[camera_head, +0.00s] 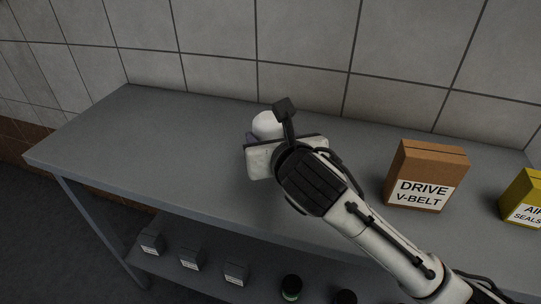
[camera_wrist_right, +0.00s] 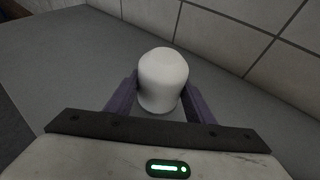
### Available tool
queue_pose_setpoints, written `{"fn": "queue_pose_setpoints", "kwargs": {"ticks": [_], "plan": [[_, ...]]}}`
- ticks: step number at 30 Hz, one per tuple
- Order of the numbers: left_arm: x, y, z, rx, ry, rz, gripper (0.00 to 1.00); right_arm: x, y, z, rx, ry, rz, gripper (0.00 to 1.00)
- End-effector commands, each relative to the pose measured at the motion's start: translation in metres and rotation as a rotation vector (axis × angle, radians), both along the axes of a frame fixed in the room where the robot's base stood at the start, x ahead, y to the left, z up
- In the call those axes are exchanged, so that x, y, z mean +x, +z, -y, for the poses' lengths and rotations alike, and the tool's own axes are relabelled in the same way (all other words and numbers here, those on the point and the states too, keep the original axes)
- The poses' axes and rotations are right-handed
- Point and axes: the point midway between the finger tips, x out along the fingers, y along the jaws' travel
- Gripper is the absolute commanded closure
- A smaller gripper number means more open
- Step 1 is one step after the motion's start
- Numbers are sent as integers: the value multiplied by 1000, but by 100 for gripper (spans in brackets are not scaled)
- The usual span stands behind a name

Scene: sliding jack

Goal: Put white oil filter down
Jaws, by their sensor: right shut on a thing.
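The white oil filter (camera_wrist_right: 162,80) is a rounded white cylinder, upright between the two purple-grey fingers of my right gripper (camera_wrist_right: 158,98) in the right wrist view. The gripper is shut on it. In the head view the filter (camera_head: 266,124) shows only in part, behind my right gripper (camera_head: 252,140), over the back middle of the grey bench top (camera_head: 150,150). I cannot tell whether its base touches the surface. My left gripper is not in view.
A brown DRIVE V-BELT box (camera_head: 426,176) stands to the right on the bench, with a yellow seals box (camera_head: 525,196) beyond it. Small grey boxes (camera_head: 191,258) and dark round items sit on the lower shelf. A tiled wall closes the back; the bench's left side is clear.

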Motion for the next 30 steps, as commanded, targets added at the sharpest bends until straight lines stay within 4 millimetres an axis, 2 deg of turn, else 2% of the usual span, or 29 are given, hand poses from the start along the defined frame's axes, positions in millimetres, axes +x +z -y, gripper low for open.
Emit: {"fn": "queue_pose_setpoints", "kwargs": {"ticks": [5,12,23,24,27,30], "plan": [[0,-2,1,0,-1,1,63,0,-13,0,2,0,4,83],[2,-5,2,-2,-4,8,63,0,-45,0,3,0,2,83],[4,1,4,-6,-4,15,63,1,-47,0,1,0,6,83],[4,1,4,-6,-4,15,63,0,-48,0,0,-1,3,46],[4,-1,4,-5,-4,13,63,0,-49,0,0,-1,3,33],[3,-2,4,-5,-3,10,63,0,-49,0,0,-1,3,33]]}}
